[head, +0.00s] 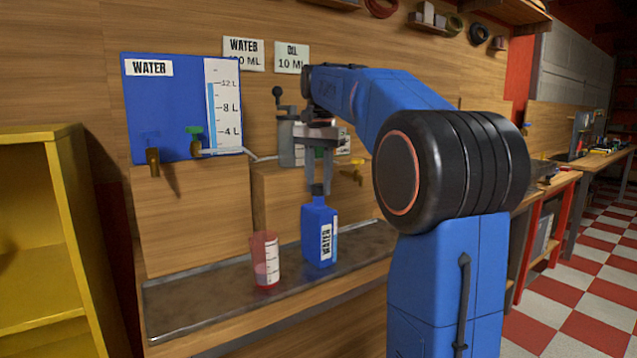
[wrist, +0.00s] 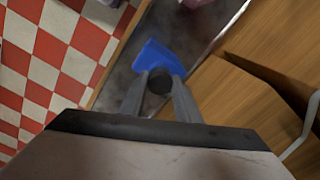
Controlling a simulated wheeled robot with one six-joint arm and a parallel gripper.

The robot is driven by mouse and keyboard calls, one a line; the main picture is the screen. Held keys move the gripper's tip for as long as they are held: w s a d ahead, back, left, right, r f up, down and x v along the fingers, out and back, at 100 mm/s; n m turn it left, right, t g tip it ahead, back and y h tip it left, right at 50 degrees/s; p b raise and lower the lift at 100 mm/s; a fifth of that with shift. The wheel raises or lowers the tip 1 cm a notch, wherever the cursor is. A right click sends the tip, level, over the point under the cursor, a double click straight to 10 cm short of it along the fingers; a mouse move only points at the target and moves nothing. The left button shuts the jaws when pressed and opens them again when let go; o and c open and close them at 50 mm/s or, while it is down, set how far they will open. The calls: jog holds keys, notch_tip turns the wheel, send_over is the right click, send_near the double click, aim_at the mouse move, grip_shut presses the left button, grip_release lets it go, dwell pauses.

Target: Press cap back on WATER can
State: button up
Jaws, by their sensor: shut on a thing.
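The blue WATER can (head: 320,236) stands upright on the metal tray of the bench, its label facing the head camera. In the wrist view the can (wrist: 157,57) is a blue shape just beyond my fingertips. My gripper (head: 319,188) points down directly above the can. Its fingers are shut on a dark round cap (wrist: 159,81), which sits at the can's neck. The cap (head: 318,189) shows only as a small dark piece between the fingertips in the head view. I cannot tell whether it is fully seated.
A translucent red measuring cup (head: 265,262) stands left of the can on the tray (head: 200,309). Behind are a blue WATER tank (head: 165,105) with taps and a grey dispenser (head: 287,140). A yellow shelf (head: 45,240) is at left.

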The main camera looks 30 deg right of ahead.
jog(key=o, duration=1.6)
jog(key=shift+c, duration=0.2)
jog(key=shift+r, duration=0.1)
jog(key=shift+r, duration=3.45)
grip_shut()
